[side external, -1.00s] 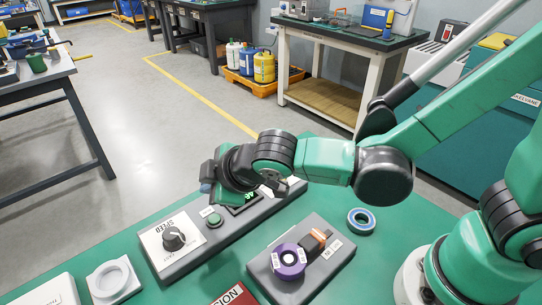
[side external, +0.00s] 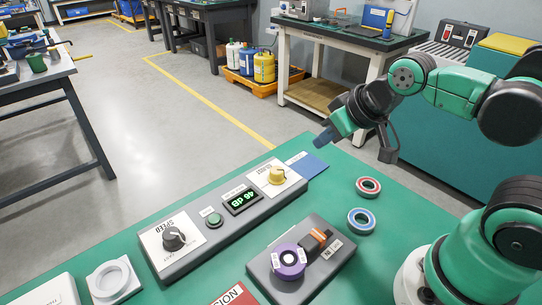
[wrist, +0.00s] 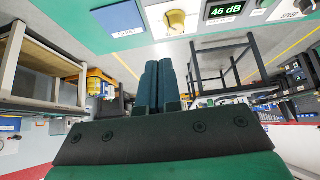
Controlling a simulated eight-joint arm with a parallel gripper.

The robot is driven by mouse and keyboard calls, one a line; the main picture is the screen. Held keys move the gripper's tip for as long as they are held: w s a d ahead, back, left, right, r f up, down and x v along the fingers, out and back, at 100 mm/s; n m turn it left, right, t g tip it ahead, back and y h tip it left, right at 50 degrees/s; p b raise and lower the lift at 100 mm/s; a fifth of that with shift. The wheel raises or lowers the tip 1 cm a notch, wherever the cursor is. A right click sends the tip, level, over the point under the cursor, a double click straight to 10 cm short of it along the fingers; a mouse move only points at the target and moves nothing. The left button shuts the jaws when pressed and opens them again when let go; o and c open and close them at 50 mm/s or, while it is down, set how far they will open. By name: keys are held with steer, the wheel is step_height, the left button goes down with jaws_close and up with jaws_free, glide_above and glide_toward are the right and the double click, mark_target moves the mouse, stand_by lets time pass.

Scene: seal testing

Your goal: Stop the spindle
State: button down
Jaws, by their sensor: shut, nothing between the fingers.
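The grey control panel (side external: 200,245) lies on the green bench. It carries a black SPEED knob (side external: 173,238), a green round button (side external: 214,219), a display (side external: 242,201) and a yellow knob (side external: 277,175). The display reads 46 dB in the wrist view (wrist: 226,11). A grey block (side external: 318,262) holds a purple ring (side external: 289,261) and a black-and-orange part (side external: 315,240). I cannot tell which part is the spindle or whether anything turns. My gripper (side external: 323,138) is shut and empty, beyond the panel's far right end; its fingers also show in the wrist view (wrist: 158,65).
A blue card (side external: 308,164) lies at the panel's right end. A red ring (side external: 368,187) and a blue ring (side external: 361,221) lie on the bench to the right. A white fixture (side external: 113,279) stands at the left. Open floor lies beyond the bench.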

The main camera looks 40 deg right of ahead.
step_height(320, 180, up, 4)
steer(key=n+g, duration=0.7)
steer(key=n, duration=1.1)
glide_above(214, 218)
steer(key=shift+f, duration=0.15)
step_height(214, 218, down, 14)
steer(key=shift+f, duration=0.1)
